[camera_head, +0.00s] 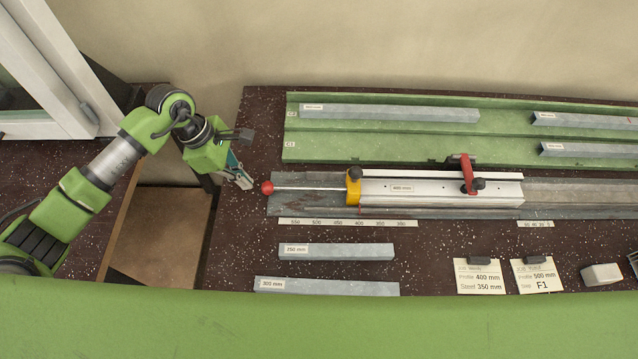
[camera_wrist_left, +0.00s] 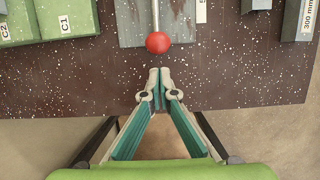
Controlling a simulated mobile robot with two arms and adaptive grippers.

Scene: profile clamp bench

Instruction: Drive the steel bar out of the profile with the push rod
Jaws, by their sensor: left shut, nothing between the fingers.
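The push rod (camera_head: 310,188) is a thin steel rod with a red ball knob (camera_head: 267,187) at its left end. It enters a yellow block (camera_head: 353,187) at the left end of the white 400 mm profile (camera_head: 430,190). A red clamp (camera_head: 467,172) sits across the profile. No steel bar shows inside the profile. My left gripper (camera_head: 246,183) is shut and empty, just left of the red knob and apart from it. In the left wrist view the closed fingertips (camera_wrist_left: 160,75) point at the knob (camera_wrist_left: 158,42) with a small gap. My right gripper is not in view.
A green rack (camera_head: 390,147) with several grey bars stands behind the profile. Loose 250 mm (camera_head: 350,251) and 300 mm (camera_head: 350,287) bars lie in front.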

